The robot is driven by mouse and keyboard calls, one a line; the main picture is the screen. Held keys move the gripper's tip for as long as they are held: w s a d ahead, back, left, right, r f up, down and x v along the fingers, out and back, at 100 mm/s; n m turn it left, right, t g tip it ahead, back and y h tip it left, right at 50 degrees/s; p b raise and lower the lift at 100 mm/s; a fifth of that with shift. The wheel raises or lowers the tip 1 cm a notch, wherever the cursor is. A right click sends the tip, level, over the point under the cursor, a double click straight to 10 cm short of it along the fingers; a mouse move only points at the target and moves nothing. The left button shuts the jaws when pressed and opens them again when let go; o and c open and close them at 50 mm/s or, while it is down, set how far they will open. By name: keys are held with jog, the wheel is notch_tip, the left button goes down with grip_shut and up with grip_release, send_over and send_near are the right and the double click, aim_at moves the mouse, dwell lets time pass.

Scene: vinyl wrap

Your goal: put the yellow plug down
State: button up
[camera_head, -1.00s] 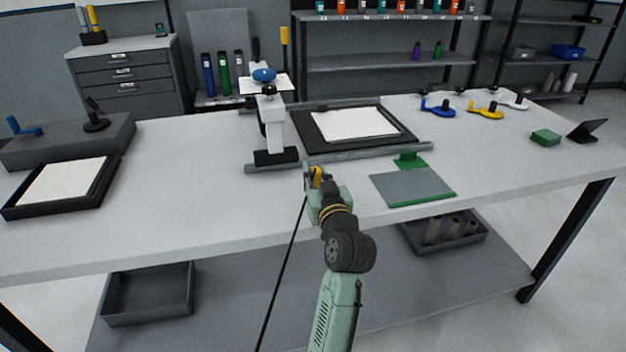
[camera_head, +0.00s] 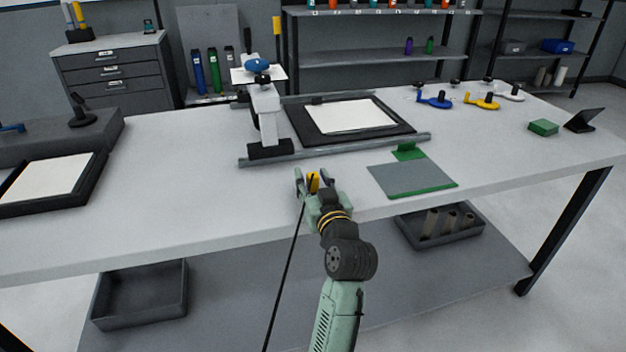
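The yellow plug (camera_head: 313,180) is small and upright near the front edge of the white table (camera_head: 190,225). A thin black cord (camera_head: 288,268) runs from beside it down past the table edge. My gripper (camera_head: 314,184) is around the plug, one green finger on its left and the other on its right. A gap shows between the left finger and the plug, so the gripper looks open. The plug's lower part is hidden by my gripper, and I cannot tell for sure whether it touches the table.
A grey mat with green edges (camera_head: 410,181) lies right of my gripper. A white press-like stand (camera_head: 266,125) and a black frame with a white sheet (camera_head: 350,117) are behind. A black tray (camera_head: 92,180) is at left. The table front between is clear.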

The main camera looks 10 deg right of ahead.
jog(key=shift+r, duration=0.3)
jog(key=s, duration=1.2)
jog(key=shift+d+f+b, duration=0.15)
jog(key=shift+d+b, duration=0.05)
jog(key=shift+b, duration=0.1)
